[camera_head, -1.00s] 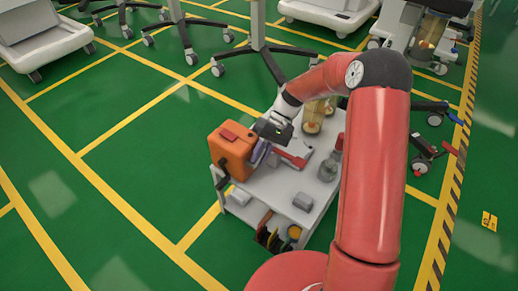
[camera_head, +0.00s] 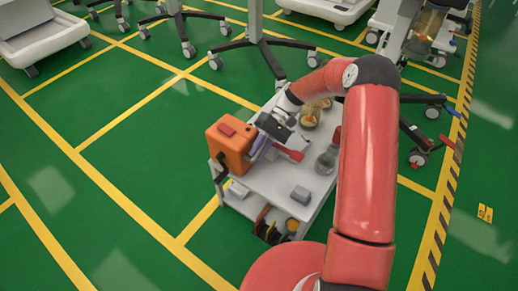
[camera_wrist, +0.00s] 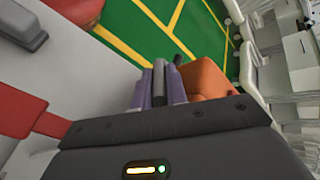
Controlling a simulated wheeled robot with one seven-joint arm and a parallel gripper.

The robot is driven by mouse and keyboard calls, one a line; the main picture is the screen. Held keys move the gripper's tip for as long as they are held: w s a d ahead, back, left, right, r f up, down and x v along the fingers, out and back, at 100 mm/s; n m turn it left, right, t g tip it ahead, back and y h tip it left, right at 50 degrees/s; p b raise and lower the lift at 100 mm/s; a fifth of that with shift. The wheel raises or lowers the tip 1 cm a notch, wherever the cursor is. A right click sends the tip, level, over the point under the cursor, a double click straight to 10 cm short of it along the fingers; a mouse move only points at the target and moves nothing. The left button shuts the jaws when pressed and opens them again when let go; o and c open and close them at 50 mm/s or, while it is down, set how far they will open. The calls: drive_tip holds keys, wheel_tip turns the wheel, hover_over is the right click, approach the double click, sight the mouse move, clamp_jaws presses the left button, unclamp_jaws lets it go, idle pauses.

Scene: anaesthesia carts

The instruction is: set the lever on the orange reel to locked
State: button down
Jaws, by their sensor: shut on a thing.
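The orange reel (camera_head: 228,148) is a boxy orange body with a red patch on top, at the left end of a white cart's top. It also shows in the wrist view (camera_wrist: 208,80), just right of my fingers. My gripper (camera_head: 260,150) is beside the reel's right side, with its purple fingers close to it. In the wrist view my gripper (camera_wrist: 158,88) has its two purple fingers closed on a narrow dark grey piece, which appears to be the lever (camera_wrist: 159,78). The lever's base and its markings are hidden, so its setting cannot be read.
The white cart (camera_head: 266,188) also carries a red-handled item (camera_head: 290,153), a grey flask (camera_head: 327,160), a small grey block (camera_head: 300,194) and amber jars (camera_head: 310,116). Wheeled stand legs (camera_head: 262,45) lie behind. Green floor is clear to the left.

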drive_tip(key=c, duration=1.7)
unclamp_jaws()
drive_tip(key=shift+v, duration=3.95)
drive_tip(key=shift+c, duration=0.2)
